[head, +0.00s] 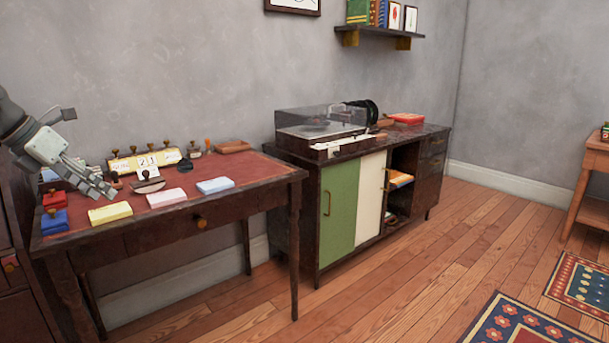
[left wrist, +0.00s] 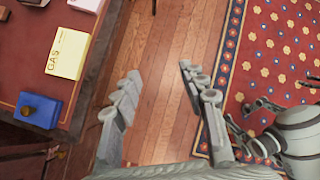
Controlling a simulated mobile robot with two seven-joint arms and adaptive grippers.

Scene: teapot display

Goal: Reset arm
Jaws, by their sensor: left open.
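My left gripper (head: 100,184) comes in from the left in the head view, over the left end of the red-topped desk (head: 245,168). Its fingers point down and to the right. In the left wrist view its two grey fingers (left wrist: 160,88) stand wide apart, with nothing between them but wood floor beyond. No right arm shows in the head view.
A cabinet (head: 340,210) with a record player (head: 320,125) stands right. Open floor lies in front.

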